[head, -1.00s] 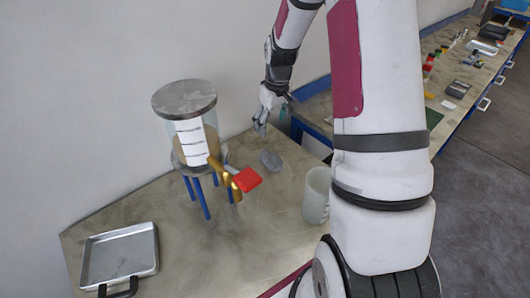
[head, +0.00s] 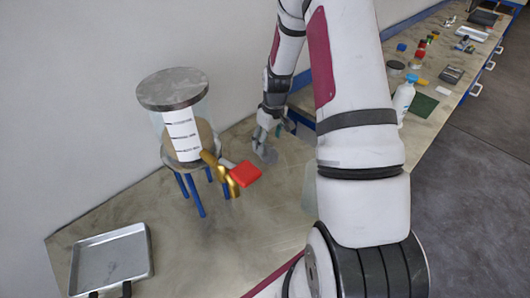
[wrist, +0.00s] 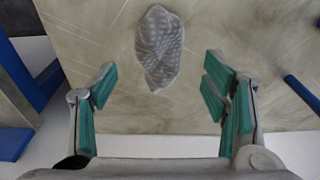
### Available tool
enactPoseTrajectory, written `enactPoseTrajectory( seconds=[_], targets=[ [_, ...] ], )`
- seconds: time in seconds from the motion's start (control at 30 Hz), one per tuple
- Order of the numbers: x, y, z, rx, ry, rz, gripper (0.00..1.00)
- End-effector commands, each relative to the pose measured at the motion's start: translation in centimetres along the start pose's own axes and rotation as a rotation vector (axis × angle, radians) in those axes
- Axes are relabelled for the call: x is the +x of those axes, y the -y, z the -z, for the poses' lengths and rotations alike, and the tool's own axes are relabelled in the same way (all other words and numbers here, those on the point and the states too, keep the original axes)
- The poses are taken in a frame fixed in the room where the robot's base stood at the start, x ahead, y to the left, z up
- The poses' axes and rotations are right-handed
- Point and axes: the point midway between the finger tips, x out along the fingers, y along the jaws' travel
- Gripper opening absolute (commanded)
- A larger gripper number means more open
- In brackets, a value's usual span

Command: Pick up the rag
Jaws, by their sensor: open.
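The rag is a small grey, patterned, crumpled cloth (wrist: 160,42) lying flat on the table top in the wrist view, ahead of my fingertips and between their lines. In the head view the rag (head: 267,154) is a small grey patch just below my gripper (head: 265,135), partly covered by it. In the wrist view my gripper (wrist: 158,82) is open, with green pads wide apart and nothing between them. The near end of the rag reaches about level with the fingertips; I cannot tell the height between them.
A glass vessel with a metal lid (head: 172,90) stands on blue legs left of the rag, its brass valve and red handle (head: 245,173) jutting toward it. A metal tray (head: 112,262) lies front left. A translucent container (head: 309,190) is mostly hidden behind my arm.

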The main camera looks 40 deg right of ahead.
Motion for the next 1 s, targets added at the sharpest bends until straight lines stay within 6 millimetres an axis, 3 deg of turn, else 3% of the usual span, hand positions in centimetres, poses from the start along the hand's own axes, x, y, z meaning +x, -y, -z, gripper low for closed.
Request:
enactPoseTrajectory(
  seconds=[0.3, 0.57, 0.6, 0.83, 1.0],
  targets=[
    [4.5, -0.2, 0.3, 0.002, 0.003, 0.002, 0.68],
    [4.8, -0.2, 0.2, 0.001, 0.000, 0.000, 0.68],
    [4.8, -0.2, 0.2, 0.001, 0.000, 0.000, 0.66],
    [4.8, -0.1, 0.2, 0.001, 0.000, 0.000, 0.16],
    [4.8, -0.1, 0.2, 0.000, 0.000, 0.000, 0.11]
  ],
)
